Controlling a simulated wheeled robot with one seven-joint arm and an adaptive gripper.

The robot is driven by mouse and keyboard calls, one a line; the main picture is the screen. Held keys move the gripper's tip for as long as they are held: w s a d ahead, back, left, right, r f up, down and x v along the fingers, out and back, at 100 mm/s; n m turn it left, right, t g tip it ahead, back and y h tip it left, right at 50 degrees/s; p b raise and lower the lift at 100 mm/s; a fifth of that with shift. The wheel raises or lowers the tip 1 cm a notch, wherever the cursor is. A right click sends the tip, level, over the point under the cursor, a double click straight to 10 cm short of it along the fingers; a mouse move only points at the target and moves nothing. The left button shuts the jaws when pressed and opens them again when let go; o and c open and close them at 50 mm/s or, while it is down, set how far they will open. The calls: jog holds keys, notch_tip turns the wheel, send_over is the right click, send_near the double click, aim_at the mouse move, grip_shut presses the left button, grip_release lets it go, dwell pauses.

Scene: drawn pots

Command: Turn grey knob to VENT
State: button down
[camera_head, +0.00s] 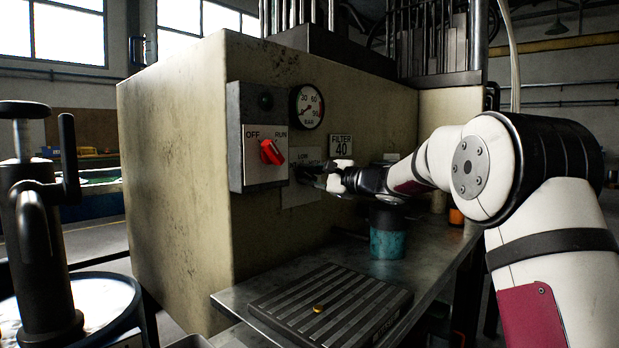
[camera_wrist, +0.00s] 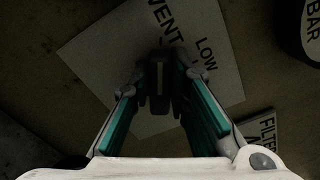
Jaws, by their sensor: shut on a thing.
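The grey knob (camera_wrist: 159,82) is dark in the wrist view, with a pale line along it. It sits on a light label plate (camera_wrist: 100,48) with the words VENT and LOW near it. My gripper (camera_wrist: 160,88) has its fingers on either side of the knob and is shut on it. In the head view my gripper (camera_head: 312,177) is at the plate (camera_head: 300,193) on the machine's front and hides the knob. In the wrist view, the near end of the knob's line points down between my fingers; I cannot tell which mark the knob is set to.
Left of the plate is a box with a red switch (camera_head: 271,152) marked OFF and RUN. A round gauge (camera_head: 308,106) and a FILTER 40 sign (camera_head: 340,146) are above. A teal canister (camera_head: 387,240) stands on the bench beneath my arm. A ribbed tray (camera_head: 330,308) is in front.

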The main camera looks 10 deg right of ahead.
jog(key=c, duration=1.5)
grip_release()
jog(key=v, duration=1.2)
